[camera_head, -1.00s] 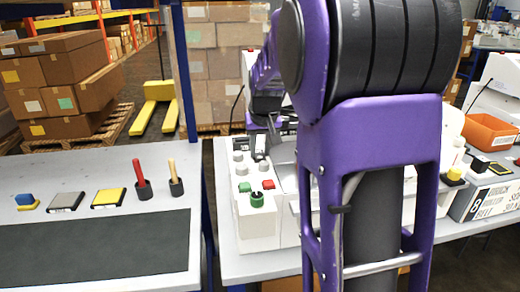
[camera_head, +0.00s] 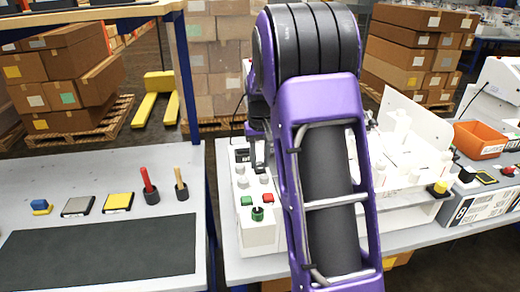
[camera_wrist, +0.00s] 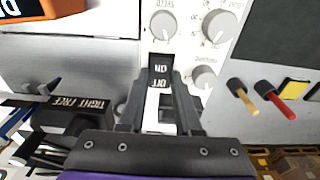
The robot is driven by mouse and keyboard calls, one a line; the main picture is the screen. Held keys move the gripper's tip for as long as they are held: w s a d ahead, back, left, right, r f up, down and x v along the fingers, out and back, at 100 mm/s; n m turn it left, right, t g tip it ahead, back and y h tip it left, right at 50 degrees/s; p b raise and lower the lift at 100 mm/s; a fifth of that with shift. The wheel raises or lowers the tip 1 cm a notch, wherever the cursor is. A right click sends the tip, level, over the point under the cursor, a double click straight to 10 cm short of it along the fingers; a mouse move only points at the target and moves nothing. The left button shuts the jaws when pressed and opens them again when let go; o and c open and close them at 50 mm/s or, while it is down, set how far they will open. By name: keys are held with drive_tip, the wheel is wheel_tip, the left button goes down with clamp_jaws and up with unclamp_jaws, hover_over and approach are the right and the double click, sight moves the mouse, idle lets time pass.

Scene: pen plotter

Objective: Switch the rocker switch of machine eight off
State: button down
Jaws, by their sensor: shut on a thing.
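The black rocker switch (camera_wrist: 160,68), lettered ON and OFF, is set in a white panel in the wrist view. My gripper (camera_wrist: 158,86) has one dark finger on each side of it and is shut on it. The ON end is nearer the dials and the OFF end nearer my wrist. In the head view my gripper (camera_head: 260,158) reaches down at the back of a white control box (camera_head: 262,236), and the switch cannot be made out clearly there. A plate with the number 8 (camera_head: 461,211) is on the box at the right.
Grey dials (camera_wrist: 163,25) lie close beyond the switch. An orange bin (camera_head: 478,140) stands at right. The left table (camera_head: 100,160) holds small blocks and two upright handles.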

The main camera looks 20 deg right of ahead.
sight(260, 168)
idle(0.3)
drive_tip(key=c, duration=0.6)
unclamp_jaws()
wheel_tip(260, 168, up, 17)
drive_tip(key=s, duration=0.1)
drive_tip(key=shift+r+p, duration=0.2)
drive_tip(key=shift+p, duration=0.15)
drive_tip(key=shift+a, duration=0.1)
